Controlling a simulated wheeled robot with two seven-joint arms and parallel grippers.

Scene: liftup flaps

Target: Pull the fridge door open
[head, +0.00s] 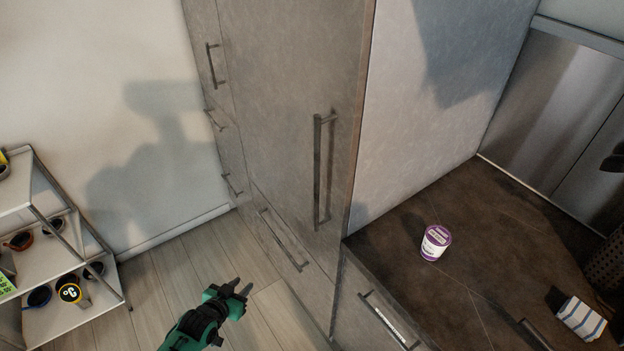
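The fridge door (285,110) is a tall grey panel in the middle of the head view, and it looks shut. Its long vertical dark handle (318,172) is near the door's right edge. My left gripper (242,288) is low in the view, in front of and below the door, left of the handle and apart from it. Its two dark fingers are spread with nothing visible between them. My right gripper is not in view.
A drawer with a handle (283,242) lies below the door. A dark counter (400,270) at right carries a purple-and-white tub (435,242) and a striped cloth-like item (581,318). A shelf rack (60,260) with cups stands at left. Wooden floor (170,280) between is clear.

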